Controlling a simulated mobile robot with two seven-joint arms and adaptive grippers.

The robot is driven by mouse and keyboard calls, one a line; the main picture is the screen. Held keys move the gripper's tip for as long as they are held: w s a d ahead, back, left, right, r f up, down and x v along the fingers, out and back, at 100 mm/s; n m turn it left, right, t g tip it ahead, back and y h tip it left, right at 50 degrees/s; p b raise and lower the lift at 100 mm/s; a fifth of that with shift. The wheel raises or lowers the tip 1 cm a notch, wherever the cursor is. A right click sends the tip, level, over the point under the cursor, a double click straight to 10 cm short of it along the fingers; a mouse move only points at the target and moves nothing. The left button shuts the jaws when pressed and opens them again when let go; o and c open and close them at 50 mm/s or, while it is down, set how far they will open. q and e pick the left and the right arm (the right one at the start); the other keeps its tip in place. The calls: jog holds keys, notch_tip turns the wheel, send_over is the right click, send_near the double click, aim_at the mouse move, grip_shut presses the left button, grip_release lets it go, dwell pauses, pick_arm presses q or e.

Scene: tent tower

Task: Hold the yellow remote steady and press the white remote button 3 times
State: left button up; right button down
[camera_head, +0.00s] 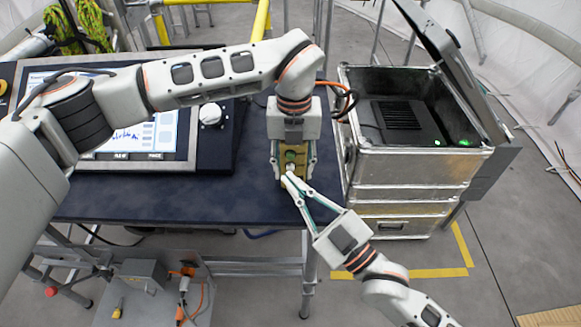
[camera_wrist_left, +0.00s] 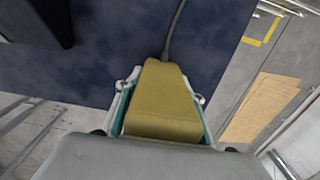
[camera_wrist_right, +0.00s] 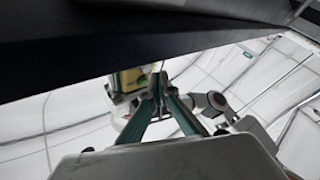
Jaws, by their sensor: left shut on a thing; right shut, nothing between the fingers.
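The yellow remote (camera_head: 283,153) is upright near the front edge of the dark blue table, held between the fingers of my left gripper (camera_head: 292,165). Its front shows a green button (camera_head: 290,156) and a pale spot below it that looks like the white button (camera_head: 290,168). The remote's plain back (camera_wrist_left: 163,95) fills the jaws in the left wrist view, with a cable rising from its top. My right gripper (camera_head: 287,178) is shut and empty, its tips at the lower front of the remote. Whether they touch the button I cannot tell. The right wrist view shows part of the remote (camera_wrist_right: 130,78).
The blue table (camera_head: 220,203) has clear room left of the remote. A control panel with a screen (camera_head: 150,135) stands behind it. An open metal case (camera_head: 400,165) stands close on the right. A grey cart (camera_head: 150,300) with tools is below the table.

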jog(key=shift+s, duration=0.15)
jog(key=s, duration=0.5)
dwell(0.5)
dwell(0.5)
pick_arm(q)
jog(key=o, duration=1.4)
jog(key=shift+o, duration=0.2)
